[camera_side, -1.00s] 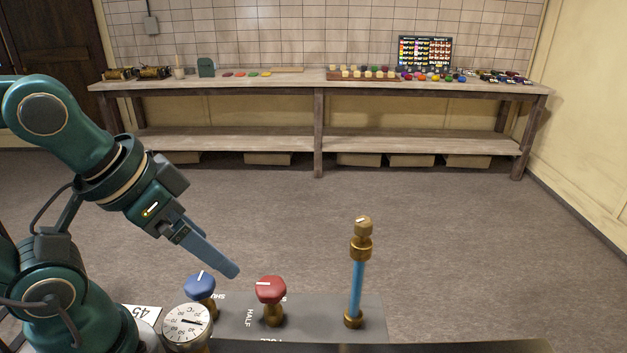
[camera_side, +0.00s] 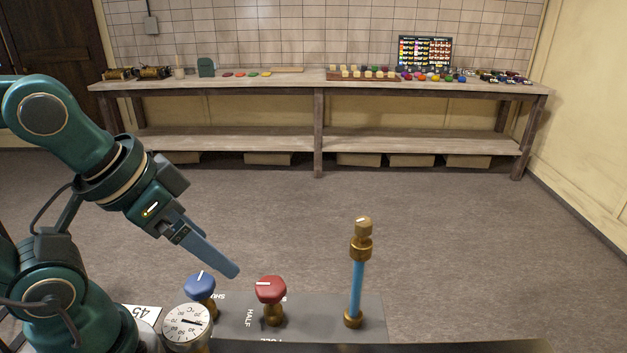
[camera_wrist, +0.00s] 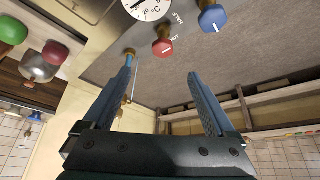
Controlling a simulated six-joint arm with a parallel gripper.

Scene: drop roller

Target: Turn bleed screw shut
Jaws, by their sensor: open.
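The bleed screw (camera_side: 363,227) appears to be the brass cap with a pale mark on top of the upright blue tube (camera_side: 356,290). It stands at the right end of the grey panel. My gripper (camera_side: 232,271) is open and empty, well to the left of the screw, pointing down and right above the panel. In the wrist view my gripper's (camera_wrist: 160,74) two blue fingers are spread apart. The tube's brass fitting (camera_wrist: 130,52) shows there beside the left fingertip. The rest of the tube is partly behind that finger, and I cannot make out the screw.
A red knob (camera_side: 271,289) and a blue knob (camera_side: 200,286) stand on the grey panel (camera_side: 300,335), close below my gripper. A round dial gauge (camera_side: 187,323) sits at the left. A long workbench (camera_side: 300,86) is far behind. The space between gripper and tube is clear.

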